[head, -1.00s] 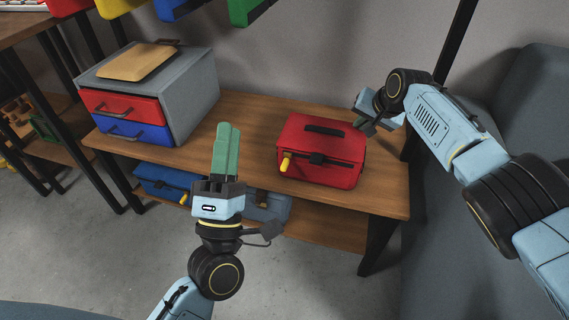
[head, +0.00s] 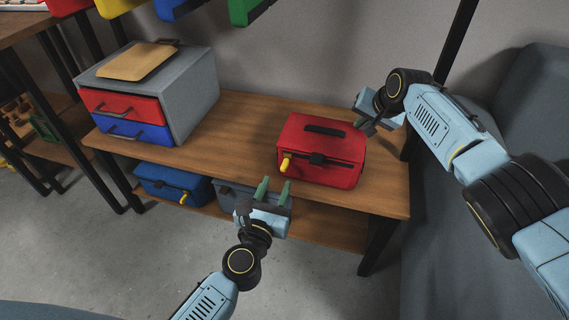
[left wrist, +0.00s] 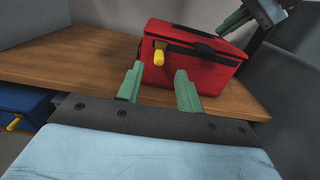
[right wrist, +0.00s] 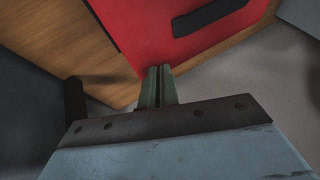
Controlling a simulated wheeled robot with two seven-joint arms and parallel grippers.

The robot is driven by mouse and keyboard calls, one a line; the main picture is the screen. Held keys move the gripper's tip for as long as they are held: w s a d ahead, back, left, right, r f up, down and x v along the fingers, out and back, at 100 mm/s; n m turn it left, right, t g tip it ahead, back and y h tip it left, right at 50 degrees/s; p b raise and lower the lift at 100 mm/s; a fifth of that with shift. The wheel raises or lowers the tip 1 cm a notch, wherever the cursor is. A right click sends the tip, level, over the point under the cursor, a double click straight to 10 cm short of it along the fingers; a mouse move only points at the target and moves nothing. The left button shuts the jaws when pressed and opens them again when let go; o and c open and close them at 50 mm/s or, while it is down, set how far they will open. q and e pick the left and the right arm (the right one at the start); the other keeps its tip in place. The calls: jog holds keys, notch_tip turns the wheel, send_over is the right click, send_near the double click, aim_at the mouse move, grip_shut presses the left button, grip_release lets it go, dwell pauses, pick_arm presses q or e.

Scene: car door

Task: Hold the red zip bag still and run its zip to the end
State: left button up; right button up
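The red zip bag (head: 335,138) sits upright on the wooden bench, with a black handle on top. A dark zip line runs along its front, and the yellow zip pull (head: 286,164) hangs at the left end. My left gripper (head: 274,188) is open and empty, in front of and below the bag. In the left wrist view the yellow pull (left wrist: 159,55) shows beyond and between the open fingers. My right gripper (head: 367,125) is at the bag's back right corner. In the right wrist view its fingers (right wrist: 160,85) are nearly together at the bag's edge; what lies between is mostly hidden.
A grey cabinet (head: 190,88) with red and blue drawers stands left on the bench (head: 238,125). A blue bag (head: 172,182) and a grey bag (head: 226,190) lie on the lower shelf. Bench top between cabinet and red bag is clear.

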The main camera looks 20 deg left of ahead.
aim_at(283, 170)
pick_arm(q)
jog(key=w, duration=0.8)
grip_shut()
